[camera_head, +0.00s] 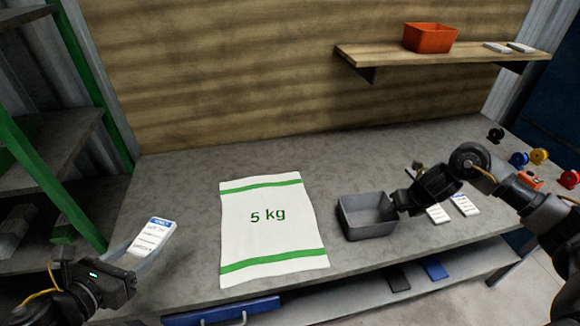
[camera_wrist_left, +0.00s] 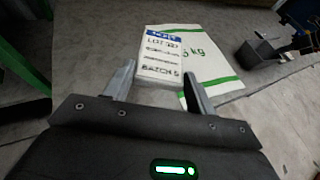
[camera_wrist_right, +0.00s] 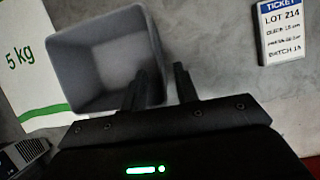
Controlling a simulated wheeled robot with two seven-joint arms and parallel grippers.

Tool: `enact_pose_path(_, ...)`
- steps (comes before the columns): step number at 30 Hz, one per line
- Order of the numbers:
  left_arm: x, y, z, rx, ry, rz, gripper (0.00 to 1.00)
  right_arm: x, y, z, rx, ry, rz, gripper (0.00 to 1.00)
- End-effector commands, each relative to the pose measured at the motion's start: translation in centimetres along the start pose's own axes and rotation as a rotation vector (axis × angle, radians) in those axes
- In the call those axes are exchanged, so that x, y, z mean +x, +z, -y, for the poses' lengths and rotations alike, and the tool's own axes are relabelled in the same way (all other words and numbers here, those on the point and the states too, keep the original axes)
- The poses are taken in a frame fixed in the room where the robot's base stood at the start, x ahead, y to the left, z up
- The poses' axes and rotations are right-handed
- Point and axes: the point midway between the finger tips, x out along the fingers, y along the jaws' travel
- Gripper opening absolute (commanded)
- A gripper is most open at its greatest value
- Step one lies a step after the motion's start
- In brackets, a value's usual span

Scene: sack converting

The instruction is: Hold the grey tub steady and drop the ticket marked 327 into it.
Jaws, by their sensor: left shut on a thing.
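My left gripper (camera_head: 140,252) is shut on a white ticket (camera_head: 153,236) with a blue header, held by its sides at the table's left. In the left wrist view the ticket (camera_wrist_left: 160,58) shows a blurred lot number that seems to end in 27. The empty grey tub (camera_head: 367,224) stands upright near the table's front edge. My right gripper (camera_head: 398,204) is at the tub's right side. In the right wrist view its fingers (camera_wrist_right: 167,82) are at the tub's wall (camera_wrist_right: 62,75), one over the tub side, one outside; whether they pinch the wall is unclear.
A flat 5 kg sack (camera_head: 268,228) lies between the ticket and the tub. Two tickets (camera_head: 466,204) lie right of the tub; one reads LOT 214 (camera_wrist_right: 287,32). An orange bin (camera_head: 430,38) sits on the shelf. Green racking (camera_head: 60,185) stands left.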

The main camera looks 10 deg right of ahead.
Motion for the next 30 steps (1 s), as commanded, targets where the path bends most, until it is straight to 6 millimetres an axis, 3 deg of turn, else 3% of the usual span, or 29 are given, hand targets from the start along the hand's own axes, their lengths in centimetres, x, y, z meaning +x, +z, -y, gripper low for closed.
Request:
enact_pose_path(3, 0.0, 0.0, 0.0, 0.0, 0.0, 0.0, 0.33, 2.1, -0.1, 0.0, 0.002, -0.001, -0.004, 0.3)
enact_pose_path(9, 0.0, 0.0, 0.0, 0.0, 0.0, 0.001, 0.33, 4.3, -0.1, 0.0, 0.001, 0.001, -0.002, 0.3)
enact_pose_path(21, 0.0, 0.0, 0.0, 0.0, 0.0, 0.001, 0.33, 5.1, 0.0, 0.0, 0.0, -0.001, 0.0, 0.3)
enact_pose_path(28, 0.0, 0.0, 0.0, 0.0, 0.0, 0.001, 0.33, 5.0, 0.0, 0.0, 0.0, -0.001, 0.0, 0.03)
enact_pose_path(30, 0.0, 0.0, 0.0, 0.0, 0.0, 0.001, 0.33, 5.0, 0.0, 0.0, 0.0, -0.001, 0.0, 0.0)
